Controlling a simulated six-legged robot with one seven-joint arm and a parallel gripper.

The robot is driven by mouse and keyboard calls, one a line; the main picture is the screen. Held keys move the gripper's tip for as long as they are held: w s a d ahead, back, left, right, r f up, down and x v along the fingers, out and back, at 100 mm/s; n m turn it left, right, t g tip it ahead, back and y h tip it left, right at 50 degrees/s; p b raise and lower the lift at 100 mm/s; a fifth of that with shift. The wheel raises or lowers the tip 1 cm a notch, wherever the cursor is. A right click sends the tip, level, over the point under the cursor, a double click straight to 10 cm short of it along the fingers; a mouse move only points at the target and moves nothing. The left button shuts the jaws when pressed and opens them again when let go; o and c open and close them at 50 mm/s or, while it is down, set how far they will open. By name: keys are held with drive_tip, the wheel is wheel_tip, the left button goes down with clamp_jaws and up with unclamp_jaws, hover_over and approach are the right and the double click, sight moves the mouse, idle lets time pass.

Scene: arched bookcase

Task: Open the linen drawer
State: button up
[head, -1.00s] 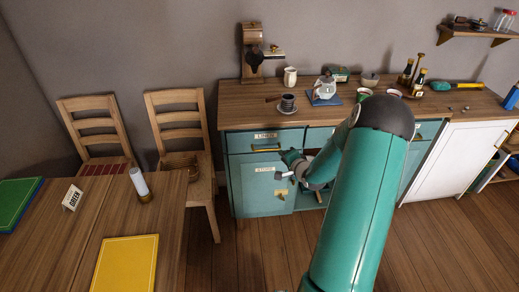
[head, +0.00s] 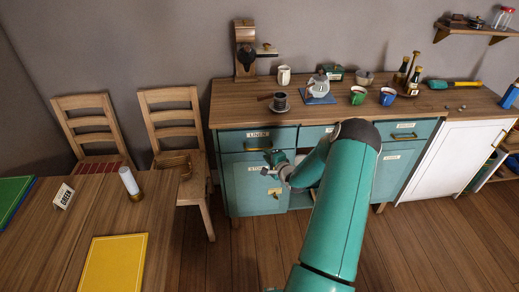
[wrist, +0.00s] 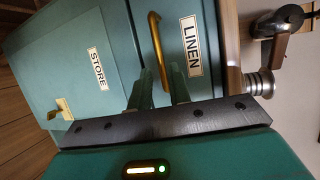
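The linen drawer (head: 232,142) is a shut teal drawer at the left end of the counter, labelled LINEN, with a brass bar handle (head: 258,149). In the wrist view the LINEN drawer front (wrist: 203,77) is turned on its side, and its brass handle (wrist: 157,45) runs lengthwise between my two fingers. My gripper (wrist: 160,80) is open, with one finger on each side of the handle's line. I cannot tell whether either finger touches it. In the head view my gripper (head: 277,160) is close to the handle, at its lower right.
A STORE cupboard door (head: 252,195) lies below the drawer. A chair (head: 172,125) and a table (head: 160,235) stand left. Floor before the cabinet is clear.

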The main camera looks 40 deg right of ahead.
drive_tip(key=x, duration=0.7)
drive_tip(key=shift+c, duration=0.2)
clamp_jaws()
